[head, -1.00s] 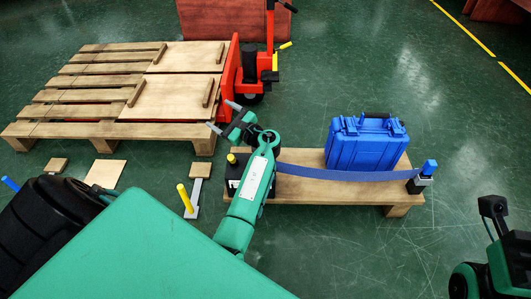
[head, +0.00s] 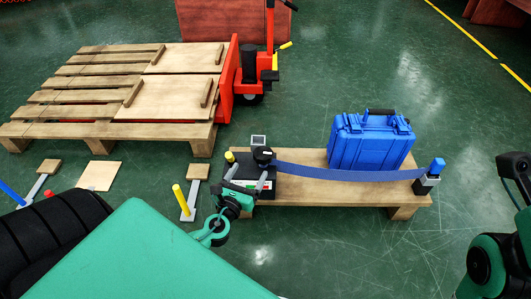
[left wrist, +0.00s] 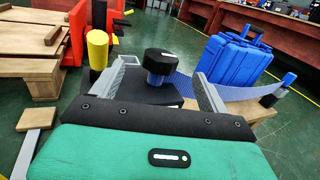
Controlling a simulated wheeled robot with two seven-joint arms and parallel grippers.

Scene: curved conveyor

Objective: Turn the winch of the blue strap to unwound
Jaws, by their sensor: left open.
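The winch is a dark box (head: 240,166) with a black knob (head: 263,155) on top, at the left end of a low wooden platform. The knob also shows in the left wrist view (left wrist: 160,61), with a blue part beneath it. The blue strap (head: 345,174) runs from the winch to a blue-topped post (head: 434,168) at the platform's right end, sagging slightly. My left gripper (head: 250,175) is open and empty, on the near side of the winch. In the left wrist view its fingers stand apart with the knob beyond and between them.
A blue case (head: 369,143) stands on the wooden platform (head: 320,190) behind the strap. A yellow post (head: 230,157) is beside the winch, and another yellow-handled lever (head: 181,199) stands left. A pallet (head: 100,95) and red pallet jack (head: 226,85) are behind. Floor at right is clear.

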